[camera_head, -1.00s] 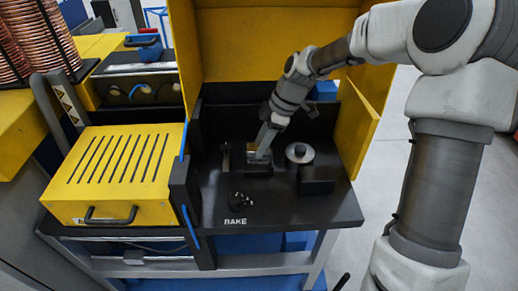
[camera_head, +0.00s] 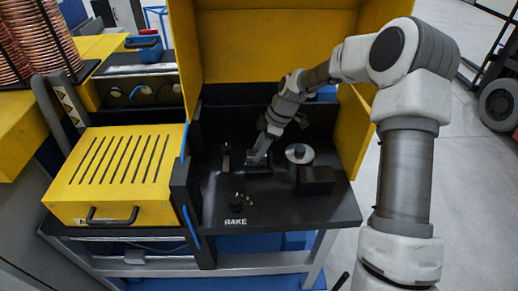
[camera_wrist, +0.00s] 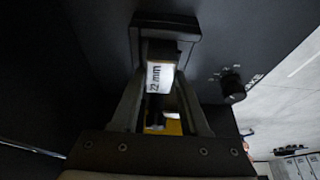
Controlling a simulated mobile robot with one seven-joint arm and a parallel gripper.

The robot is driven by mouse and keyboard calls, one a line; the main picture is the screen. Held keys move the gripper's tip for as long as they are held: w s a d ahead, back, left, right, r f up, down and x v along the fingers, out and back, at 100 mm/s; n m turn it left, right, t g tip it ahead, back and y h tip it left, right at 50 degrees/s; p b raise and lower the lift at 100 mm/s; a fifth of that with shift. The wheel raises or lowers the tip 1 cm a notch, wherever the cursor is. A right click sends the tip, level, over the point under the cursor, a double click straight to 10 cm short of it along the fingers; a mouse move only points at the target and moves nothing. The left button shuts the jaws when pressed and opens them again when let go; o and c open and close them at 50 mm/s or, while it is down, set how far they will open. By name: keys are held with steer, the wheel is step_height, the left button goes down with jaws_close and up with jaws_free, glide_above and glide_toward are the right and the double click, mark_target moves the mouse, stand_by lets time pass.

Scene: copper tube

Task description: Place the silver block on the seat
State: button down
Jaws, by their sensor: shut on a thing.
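My gripper (camera_head: 258,158) points down at the dark worktop inside the yellow-walled station. In the wrist view, my gripper (camera_wrist: 161,68) is shut on the silver block (camera_wrist: 160,79), whose bright face reads "22 mm". The block lies between the fingers, with its far end at a black fixture (camera_wrist: 166,26), which looks like the seat. In the head view the fixture is a low dark shape (camera_head: 261,170) under the fingertips, and the block is too small and dark to make out. I cannot tell whether the block touches the seat.
A round metal disc (camera_head: 299,153) and a black box (camera_head: 316,181) stand right of the gripper. A black knob (camera_head: 237,200) is in front, near the "RAKE" label. Yellow walls (camera_head: 352,130) enclose the back and right. A slotted yellow cover (camera_head: 115,172) lies left.

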steer(key=shift+c, duration=2)
jaws_free()
steer(key=v, duration=1.2)
steer(key=shift+r, duration=0.1)
